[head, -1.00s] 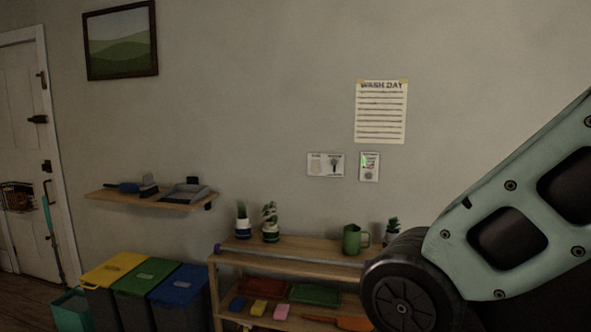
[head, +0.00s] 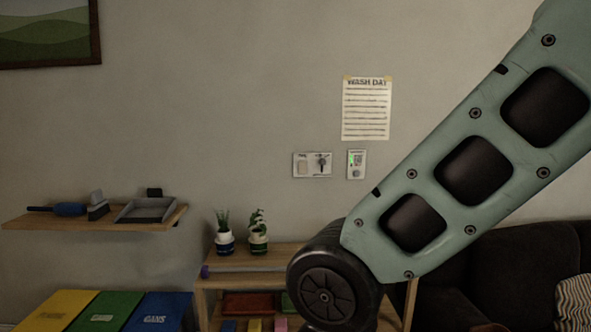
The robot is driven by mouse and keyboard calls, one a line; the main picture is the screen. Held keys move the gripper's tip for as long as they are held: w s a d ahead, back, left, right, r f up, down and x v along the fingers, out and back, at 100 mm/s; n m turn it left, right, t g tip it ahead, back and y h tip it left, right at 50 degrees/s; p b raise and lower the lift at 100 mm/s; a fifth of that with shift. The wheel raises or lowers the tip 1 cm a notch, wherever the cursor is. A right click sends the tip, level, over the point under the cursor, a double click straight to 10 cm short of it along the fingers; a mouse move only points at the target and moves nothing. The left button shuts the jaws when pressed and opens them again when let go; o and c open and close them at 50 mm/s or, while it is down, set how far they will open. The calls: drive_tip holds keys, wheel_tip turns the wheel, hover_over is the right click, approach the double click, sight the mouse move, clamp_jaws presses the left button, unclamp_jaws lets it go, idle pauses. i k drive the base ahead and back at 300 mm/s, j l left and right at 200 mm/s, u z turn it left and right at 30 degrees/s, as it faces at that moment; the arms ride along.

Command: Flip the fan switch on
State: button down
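A white wall plate (head: 312,165) is on the wall in the head view, below the wash day sheet. It has a pale rocker on its left half and a dark lever or knob on its right half. Its small lettering is too blurred to read, so I cannot tell which control is the fan switch or its position. A smaller plate (head: 356,165) with a green light is just right of it. My arm crosses the right of the picture, right of and below the plates. My gripper is not in view.
A wooden shelf unit (head: 262,262) with two potted plants (head: 257,240) stands below the plates. A wall shelf (head: 60,219) holds a brush and dustpan at left, above coloured bins (head: 160,312). A dark sofa (head: 510,265) is at right.

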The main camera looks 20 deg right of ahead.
sight(302, 165)
drive_tip(key=i+j, duration=0.2)
drive_tip(key=i, duration=0.2)
drive_tip(key=i+j+z, duration=0.15)
drive_tip(key=i, duration=0.25)
drive_tip(key=i+l+z, duration=0.1)
drive_tip(key=i+l, duration=1.2)
drive_tip(key=i, duration=0.2)
drive_tip(key=l+z, duration=0.05)
